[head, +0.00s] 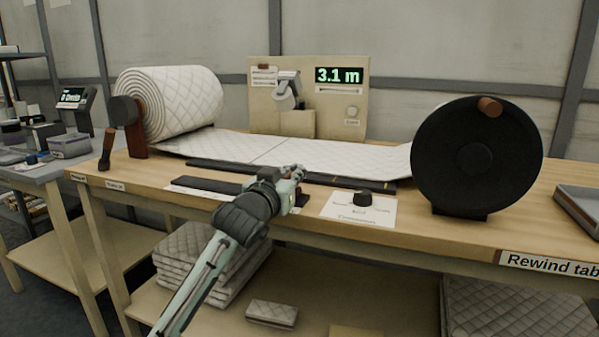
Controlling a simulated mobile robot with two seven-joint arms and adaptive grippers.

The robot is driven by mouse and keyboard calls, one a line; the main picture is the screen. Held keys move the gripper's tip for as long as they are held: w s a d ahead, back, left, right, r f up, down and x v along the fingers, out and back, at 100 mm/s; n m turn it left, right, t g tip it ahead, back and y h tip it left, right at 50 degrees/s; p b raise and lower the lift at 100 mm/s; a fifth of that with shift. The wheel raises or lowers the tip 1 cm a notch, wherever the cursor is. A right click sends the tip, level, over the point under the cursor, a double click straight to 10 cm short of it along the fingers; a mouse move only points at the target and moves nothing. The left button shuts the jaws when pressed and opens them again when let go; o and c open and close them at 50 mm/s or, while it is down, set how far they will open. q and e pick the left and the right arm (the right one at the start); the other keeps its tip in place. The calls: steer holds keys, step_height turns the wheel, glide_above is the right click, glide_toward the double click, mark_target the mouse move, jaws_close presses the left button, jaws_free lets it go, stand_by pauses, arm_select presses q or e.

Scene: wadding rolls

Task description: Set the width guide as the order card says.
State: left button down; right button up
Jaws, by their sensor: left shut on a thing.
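My left gripper (292,177) reaches over the front of the rewind table and is shut at the dark guide rail (233,168). The part it grips is mostly hidden by the fingers; it appears to be the width guide. The long dark rail lies along the front edge of the white quilted wadding (300,149) and has small yellow marks near its right end. A white card (340,212) lies to the right of the gripper, its print too small to read surely. My right gripper is not in view.
A wadding roll (185,100) stands at the left, a large black reel (475,160) at the right. A display (339,75) reads 3.1 m on the back panel (260,118). A dark flat strip (207,185) lies left of the gripper. Folded wadding (200,262) is stacked below.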

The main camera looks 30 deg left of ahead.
arm_select(q)
steer(key=s+a+p, duration=0.1)
steer(key=a, duration=0.4)
steer(key=s+a+p, duration=0.1)
steer(key=a, duration=0.5)
steer(key=s+a+p, duration=0.2)
steer(key=a, duration=0.3)
steer(key=shift+a, duration=0.2)
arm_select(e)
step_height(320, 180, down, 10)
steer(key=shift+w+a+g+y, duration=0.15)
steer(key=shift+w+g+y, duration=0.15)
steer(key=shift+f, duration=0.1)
arm_select(q)
steer(key=c, duration=1.6)
jaws_free()
steer(key=shift+o, duration=0.2)
steer(key=shift+s+d+f, duration=0.1)
steer(key=shift+s+d, duration=0.05)
steer(key=shift+s, duration=0.2)
steer(key=v, duration=1.1)
steer(key=shift+s+d, duration=0.1)
steer(key=shift+s, duration=0.05)
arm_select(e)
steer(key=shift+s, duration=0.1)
